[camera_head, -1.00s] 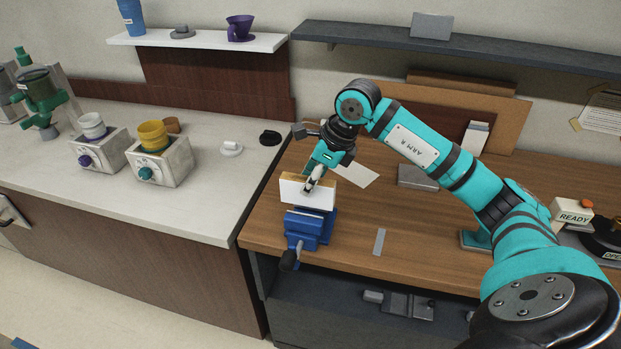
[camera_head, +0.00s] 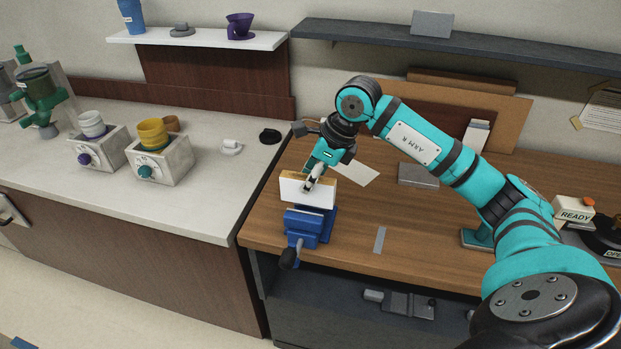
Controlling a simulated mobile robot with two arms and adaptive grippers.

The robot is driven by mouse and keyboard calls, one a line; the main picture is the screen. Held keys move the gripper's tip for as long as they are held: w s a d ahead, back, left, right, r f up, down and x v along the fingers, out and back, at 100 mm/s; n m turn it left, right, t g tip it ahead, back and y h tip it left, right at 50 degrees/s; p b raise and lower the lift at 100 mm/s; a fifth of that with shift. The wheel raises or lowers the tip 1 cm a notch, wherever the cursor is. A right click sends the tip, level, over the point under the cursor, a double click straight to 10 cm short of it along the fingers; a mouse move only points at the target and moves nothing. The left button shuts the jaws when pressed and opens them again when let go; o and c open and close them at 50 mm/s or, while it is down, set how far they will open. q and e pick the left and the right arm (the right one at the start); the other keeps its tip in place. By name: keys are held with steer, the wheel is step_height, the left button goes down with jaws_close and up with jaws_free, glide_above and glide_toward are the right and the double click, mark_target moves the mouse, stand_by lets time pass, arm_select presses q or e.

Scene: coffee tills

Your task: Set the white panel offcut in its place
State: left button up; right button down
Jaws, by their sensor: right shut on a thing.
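The white panel offcut (camera_head: 300,194) is a small white board with a tan top edge, standing upright over the blue vise (camera_head: 304,226) at the front left of the wooden bench. My right gripper (camera_head: 312,184) is shut on the panel near the middle of its top edge. The panel's lower edge meets the top of the vise in the picture; I cannot tell whether it sits between the jaws or just above them. The vise handle (camera_head: 289,257) hangs at the front. My left gripper is out of view.
The wooden bench (camera_head: 420,235) is mostly clear around the vise, with a paper sheet (camera_head: 356,172) and a grey block (camera_head: 417,175) behind. A pale counter (camera_head: 215,190) with two grinders lies to the left. A READY box (camera_head: 573,212) stands at the right.

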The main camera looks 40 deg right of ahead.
mark_target(311, 196)
steer(key=shift+f, duration=0.2)
steer(key=shift+f+b, duration=2.2)
steer(key=shift+f, duration=0.15)
steer(key=c, duration=1)
jaws_free()
steer(key=shift+o, duration=0.2)
steer(key=v, duration=1.2)
